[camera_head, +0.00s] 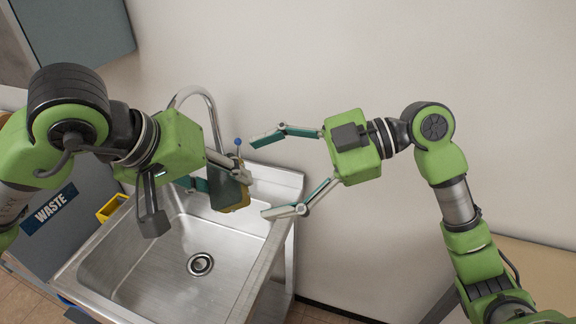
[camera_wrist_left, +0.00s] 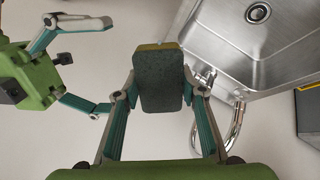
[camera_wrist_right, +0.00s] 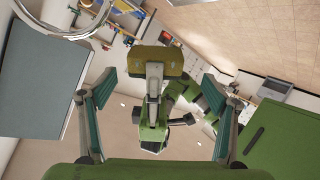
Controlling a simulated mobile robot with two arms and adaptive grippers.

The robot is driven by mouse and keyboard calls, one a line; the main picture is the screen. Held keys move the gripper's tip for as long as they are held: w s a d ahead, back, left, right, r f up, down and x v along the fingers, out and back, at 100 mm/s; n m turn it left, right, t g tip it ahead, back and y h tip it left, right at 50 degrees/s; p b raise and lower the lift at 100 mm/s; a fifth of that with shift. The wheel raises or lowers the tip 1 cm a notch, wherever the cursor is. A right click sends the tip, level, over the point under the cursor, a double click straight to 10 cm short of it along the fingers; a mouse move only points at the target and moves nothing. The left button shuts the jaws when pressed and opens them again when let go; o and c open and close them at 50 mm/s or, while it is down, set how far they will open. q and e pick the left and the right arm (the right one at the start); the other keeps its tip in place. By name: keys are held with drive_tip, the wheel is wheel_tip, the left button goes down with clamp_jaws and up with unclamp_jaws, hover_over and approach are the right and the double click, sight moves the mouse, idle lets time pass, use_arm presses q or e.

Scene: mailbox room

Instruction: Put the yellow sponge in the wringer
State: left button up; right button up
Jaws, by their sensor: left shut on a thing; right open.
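The sponge (camera_head: 243,200) has a yellow side and a dark green side. My left gripper (camera_head: 222,182) is shut on it and holds it in the air above the sink's back right part. In the left wrist view the sponge (camera_wrist_left: 160,80) sits between both fingers, green face to the camera. My right gripper (camera_head: 258,177) is open and empty, its fingers pointing at the sponge from the right and apart from it. The sponge's yellow side (camera_wrist_right: 157,60) faces the right wrist camera. A yellow piece (camera_head: 112,207) shows left of the sink; I cannot tell whether it is the wringer.
A steel sink (camera_head: 150,262) with a drain lies below my left gripper. A curved faucet (camera_head: 210,103) rises behind it, close to my left arm. A grey WASTE bin (camera_head: 50,222) stands at the left. The wall (camera_head: 330,60) is behind; a wooden surface (camera_head: 545,270) is at the right.

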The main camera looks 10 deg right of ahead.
sight(224, 189)
drive_tip(key=x, duration=0.8)
drive_tip(key=shift+a, duration=0.1)
drive_tip(key=c, duration=1.2)
use_arm(q)
drive_tip(key=o, duration=1.1)
drive_tip(key=shift+w, duration=0.1)
drive_tip(key=shift+c, duration=0.2)
drive_tip(key=shift+r, duration=0.1)
